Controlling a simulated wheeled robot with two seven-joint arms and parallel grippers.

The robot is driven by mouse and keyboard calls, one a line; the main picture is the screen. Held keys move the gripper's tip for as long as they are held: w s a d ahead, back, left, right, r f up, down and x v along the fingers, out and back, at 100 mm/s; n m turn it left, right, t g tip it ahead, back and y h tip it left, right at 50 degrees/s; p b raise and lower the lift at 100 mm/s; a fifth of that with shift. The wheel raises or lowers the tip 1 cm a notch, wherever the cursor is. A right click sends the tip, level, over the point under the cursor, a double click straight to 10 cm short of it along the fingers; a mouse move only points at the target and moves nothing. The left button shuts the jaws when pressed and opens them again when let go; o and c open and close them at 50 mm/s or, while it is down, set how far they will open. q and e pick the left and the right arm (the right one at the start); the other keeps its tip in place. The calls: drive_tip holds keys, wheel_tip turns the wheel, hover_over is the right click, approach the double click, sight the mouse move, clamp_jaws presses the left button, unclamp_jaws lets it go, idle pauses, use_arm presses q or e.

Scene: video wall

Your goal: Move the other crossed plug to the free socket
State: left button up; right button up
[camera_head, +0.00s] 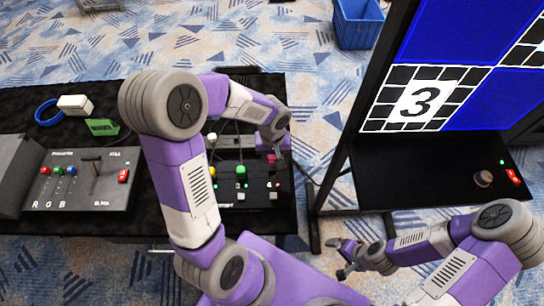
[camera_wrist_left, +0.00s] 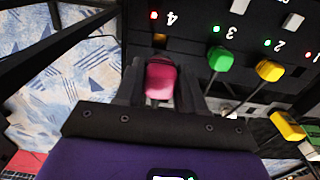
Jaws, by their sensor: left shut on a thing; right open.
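A pink plug (camera_wrist_left: 160,78) is between the fingers of my left gripper (camera_wrist_left: 160,92), which is shut on it. The plug is in front of socket 4 (camera_wrist_left: 159,38), whose light is red; I cannot tell whether they touch. A green plug (camera_wrist_left: 220,58) is at socket 3 and a yellow plug (camera_wrist_left: 268,70) at socket 2, both beside green lights. Socket 1 has a red light (camera_wrist_left: 308,55). In the head view, the pink plug (camera_head: 271,158) and green plug (camera_head: 241,171) show beside my left arm. My right gripper (camera_head: 345,255) is open and empty.
Another yellow block (camera_wrist_left: 288,126) is at the lower right of the left wrist view. A control box (camera_head: 85,180) with knobs and a lever stands at the table's left. A large screen (camera_head: 430,95) showing a 3 stands at right. Blue cable (camera_head: 42,112) lies behind.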

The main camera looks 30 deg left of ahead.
use_arm(q)
drive_tip(key=shift+f+b, duration=1.45)
drive_tip(key=shift+f, duration=0.65)
drive_tip(key=shift+w+f+b, duration=0.1)
drive_tip(key=shift+f+b, duration=0.7)
drive_tip(key=shift+b, duration=0.35)
drive_tip(key=shift+f+b, duration=1.35)
drive_tip(key=o, duration=1.1)
drive_tip(key=shift+o, duration=0.6)
drive_tip(key=o, duration=0.5)
drive_tip(key=shift+c, duration=0.2)
